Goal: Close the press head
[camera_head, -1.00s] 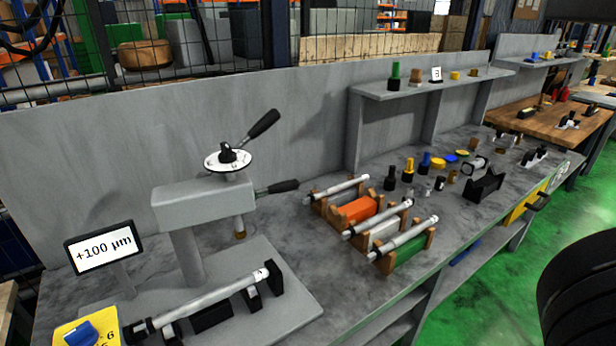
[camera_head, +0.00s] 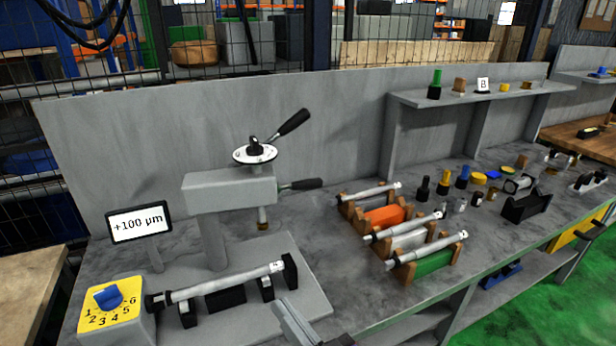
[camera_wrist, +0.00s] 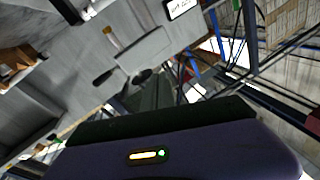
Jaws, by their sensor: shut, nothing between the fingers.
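The press (camera_head: 230,188) stands at the left of the bench in the head view: a grey block on a column, with a round white hub and a black-gripped lever slanting up right. A second black handle (camera_head: 300,185) sticks out to its right. A metal shaft (camera_head: 225,280) lies on black supports below the head. The press head (camera_wrist: 145,52) also shows in the wrist view, rotated, beyond my gripper. My gripper (camera_wrist: 152,90) shows in the wrist view as dark fingers, shut and empty, apart from the press.
A sign reading +100 µm (camera_head: 139,222) and a yellow dial box (camera_head: 112,302) stand left of the press. Racks with shafts (camera_head: 405,232) and several small coloured parts lie to the right. A shelf (camera_head: 480,96) runs along the back wall.

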